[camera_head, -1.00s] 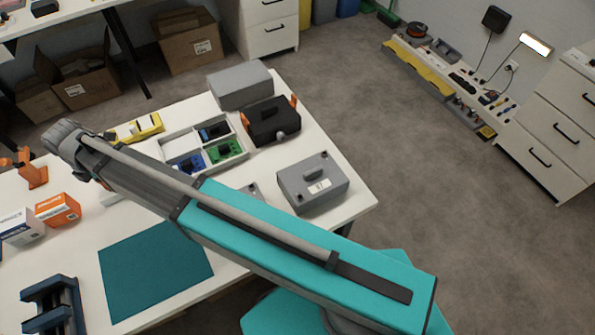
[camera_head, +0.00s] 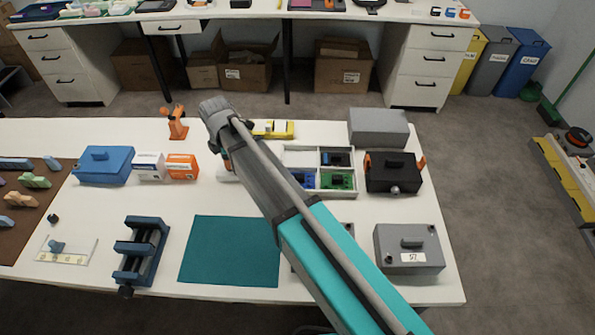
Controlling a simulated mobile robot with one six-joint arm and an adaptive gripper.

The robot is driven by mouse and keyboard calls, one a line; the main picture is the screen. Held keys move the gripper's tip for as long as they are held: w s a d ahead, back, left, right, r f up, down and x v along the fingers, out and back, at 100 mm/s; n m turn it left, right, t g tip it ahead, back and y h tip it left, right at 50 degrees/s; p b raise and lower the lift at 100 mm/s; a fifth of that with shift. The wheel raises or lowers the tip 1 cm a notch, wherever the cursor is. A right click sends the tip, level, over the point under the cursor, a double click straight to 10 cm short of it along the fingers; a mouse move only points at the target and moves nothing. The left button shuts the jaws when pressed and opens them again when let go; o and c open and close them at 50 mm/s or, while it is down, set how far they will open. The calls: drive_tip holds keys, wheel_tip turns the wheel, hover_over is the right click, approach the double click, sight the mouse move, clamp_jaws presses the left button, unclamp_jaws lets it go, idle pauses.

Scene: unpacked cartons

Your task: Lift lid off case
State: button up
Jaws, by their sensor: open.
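A grey case (camera_head: 408,260) with a closed lid and a dark handle on top stands at the table's front right; a white label is on it. A black case (camera_head: 393,181) with orange side latches stands behind it. A blue case (camera_head: 97,171) with a handle on its lid stands at the left. My gripper (camera_head: 226,163) shows only as a small dark part beneath the wrist, near the table's middle and away from these cases. It is open; its fingertips are mostly hidden by my arm.
A divided white tray (camera_head: 298,158) with boards lies left of the black case. A plain grey box (camera_head: 378,127) stands behind that case. A teal mat (camera_head: 231,252), a vise (camera_head: 142,252) and small cartons (camera_head: 182,167) occupy the left and middle. My arm crosses the table, hiding part of it.

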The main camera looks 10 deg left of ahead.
drive_tip(key=shift+r+p, duration=1.45)
drive_tip(key=shift+r, duration=0.3)
drive_tip(key=shift+r+p, duration=0.4)
